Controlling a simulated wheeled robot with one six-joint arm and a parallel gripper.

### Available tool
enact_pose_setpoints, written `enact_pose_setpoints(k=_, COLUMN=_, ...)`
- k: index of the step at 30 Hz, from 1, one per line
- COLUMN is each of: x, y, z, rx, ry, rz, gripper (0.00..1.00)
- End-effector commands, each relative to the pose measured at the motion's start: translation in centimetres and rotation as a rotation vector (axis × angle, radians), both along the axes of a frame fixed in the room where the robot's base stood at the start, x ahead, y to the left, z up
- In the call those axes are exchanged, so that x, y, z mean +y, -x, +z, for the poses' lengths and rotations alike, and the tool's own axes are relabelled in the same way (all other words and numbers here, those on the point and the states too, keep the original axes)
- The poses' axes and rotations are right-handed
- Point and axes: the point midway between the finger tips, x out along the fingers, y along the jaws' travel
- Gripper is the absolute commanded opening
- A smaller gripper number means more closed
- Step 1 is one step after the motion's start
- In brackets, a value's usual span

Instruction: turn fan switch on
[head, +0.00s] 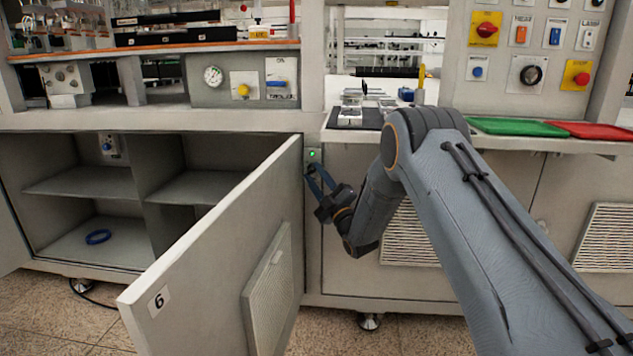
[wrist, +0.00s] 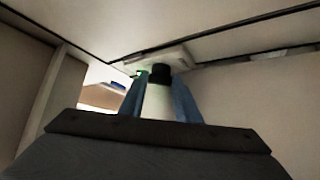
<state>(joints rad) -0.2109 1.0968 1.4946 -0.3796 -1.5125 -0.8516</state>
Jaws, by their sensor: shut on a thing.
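A small pale plate (head: 313,157) with a lit green lamp sits on the cabinet post, just right of the open door's hinge edge. It also shows in the wrist view (wrist: 178,57), with a black knob (wrist: 160,73) on it and the green glow to the left. I see no readable label, so I cannot confirm it is the fan switch. My gripper (head: 314,178) is at the post just below the lamp. In the wrist view, its blue fingers (wrist: 162,92) stand on either side of the black knob and are shut on it. The fingers partly hide the plate.
The open cabinet door (head: 215,235), marked 6, stands close left of my gripper. The open cabinet holds a blue ring (head: 98,237) and a wall box with a blue knob (head: 107,145). A control panel (head: 550,90) is at upper right. Green (head: 515,127) and red (head: 598,131) trays lie on the counter.

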Motion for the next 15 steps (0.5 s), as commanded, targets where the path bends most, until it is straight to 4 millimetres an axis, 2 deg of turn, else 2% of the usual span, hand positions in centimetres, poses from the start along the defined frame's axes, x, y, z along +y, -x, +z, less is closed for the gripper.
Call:
enact_pose_setpoints(k=1, x=0.12, y=0.01, z=-0.45, rx=0.003, ry=-0.025, rz=0.001, gripper=0.07)
enact_pose_setpoints(k=15, x=0.24, y=0.02, z=-0.35, rx=-0.002, ry=-0.138, rz=0.001, gripper=0.07)
